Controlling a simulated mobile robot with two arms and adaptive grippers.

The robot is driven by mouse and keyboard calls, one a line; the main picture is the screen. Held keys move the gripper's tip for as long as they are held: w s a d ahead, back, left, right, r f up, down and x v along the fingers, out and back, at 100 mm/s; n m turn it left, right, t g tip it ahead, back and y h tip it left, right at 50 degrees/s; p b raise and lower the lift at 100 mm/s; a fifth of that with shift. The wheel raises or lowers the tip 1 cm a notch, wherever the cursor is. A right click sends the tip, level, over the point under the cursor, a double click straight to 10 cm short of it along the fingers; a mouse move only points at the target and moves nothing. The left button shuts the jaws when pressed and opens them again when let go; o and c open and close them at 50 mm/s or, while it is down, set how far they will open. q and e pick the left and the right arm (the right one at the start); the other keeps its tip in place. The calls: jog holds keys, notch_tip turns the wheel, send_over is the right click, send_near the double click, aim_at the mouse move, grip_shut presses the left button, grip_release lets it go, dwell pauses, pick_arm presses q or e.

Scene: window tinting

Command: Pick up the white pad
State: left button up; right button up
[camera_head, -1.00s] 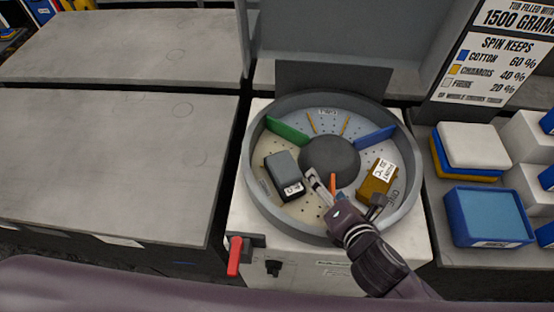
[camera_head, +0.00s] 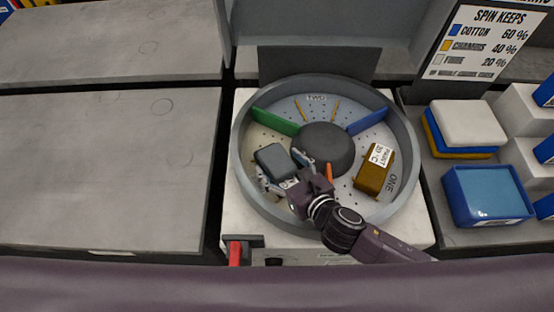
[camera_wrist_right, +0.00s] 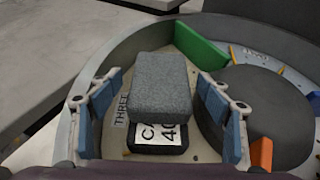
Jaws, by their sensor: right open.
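A white pad (camera_head: 467,123) lies on top of a blue and a yellow pad in a stack on the right-hand bench. My right gripper (camera_head: 284,170) is away from it, over the left part of the round drum. It is open, with its fingers on either side of a grey block (camera_head: 272,158). In the right wrist view the grey block (camera_wrist_right: 158,82) sits on a dark labelled base between the blue-padded fingers of the right gripper (camera_wrist_right: 160,88), with gaps showing on both sides. My left gripper is not in view.
The drum (camera_head: 408,150) has a raised rim, a dark central hub (camera_head: 320,148), green (camera_head: 275,121) and blue (camera_head: 367,122) dividers, and an ochre block (camera_head: 374,172). A blue tub (camera_head: 488,195) stands in front of the pad stack. The left bench (camera_head: 100,165) is bare.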

jog(key=shift+x, duration=0.85)
jog(key=shift+r, duration=0.1)
jog(key=c, duration=1.3)
